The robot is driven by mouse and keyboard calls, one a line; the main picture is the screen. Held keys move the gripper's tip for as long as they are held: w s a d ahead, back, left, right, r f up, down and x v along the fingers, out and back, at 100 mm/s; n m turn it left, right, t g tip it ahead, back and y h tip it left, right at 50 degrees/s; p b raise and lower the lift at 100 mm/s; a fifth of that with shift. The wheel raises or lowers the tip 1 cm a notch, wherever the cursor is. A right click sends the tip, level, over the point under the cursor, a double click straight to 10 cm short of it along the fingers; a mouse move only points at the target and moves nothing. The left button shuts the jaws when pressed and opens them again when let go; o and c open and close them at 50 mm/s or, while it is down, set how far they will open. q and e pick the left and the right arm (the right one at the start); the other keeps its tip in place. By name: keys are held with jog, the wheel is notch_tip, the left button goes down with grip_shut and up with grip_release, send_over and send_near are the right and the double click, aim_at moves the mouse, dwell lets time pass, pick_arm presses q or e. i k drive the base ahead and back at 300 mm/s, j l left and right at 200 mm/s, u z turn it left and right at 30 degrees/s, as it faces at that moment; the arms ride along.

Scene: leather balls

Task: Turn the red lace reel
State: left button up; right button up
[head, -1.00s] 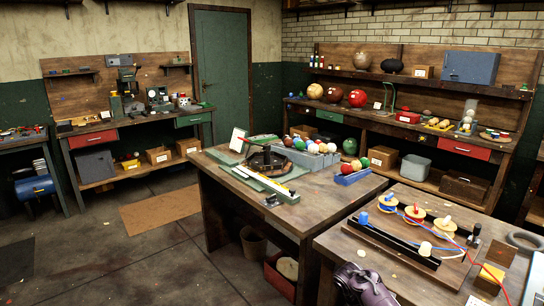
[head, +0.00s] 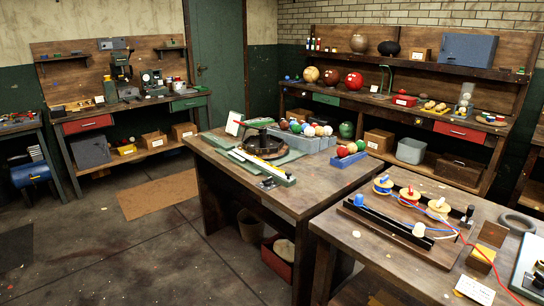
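The red lace reel (head: 410,196) is the middle of three pale wooden reels on a board on the right-hand workbench. It has a red knob on top. The blue-knobbed reel (head: 383,185) stands to its left and the white-knobbed reel (head: 438,206) to its right. A red lace and a blue lace run from the reels toward the right side of the bench. A black rail (head: 388,225) lies in front of the reels, with a blue peg (head: 359,201) at its left end and a pale peg (head: 419,229) near its right end. Neither of my grippers is in view.
A yellow-topped block (head: 481,257), a white card (head: 475,290) and a dark ring (head: 520,222) lie on the same bench. The bench's front left area is mostly clear. The middle bench (head: 300,195) holds a turntable press (head: 262,140) and trays of coloured balls.

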aim_at(407, 195)
jog(key=i+z, duration=0.15)
jog(key=z, duration=0.2)
jog(key=i+j+z, duration=0.1)
jog(key=z, duration=0.25)
jog(key=i+j+z, duration=0.15)
jog(key=z, duration=0.2)
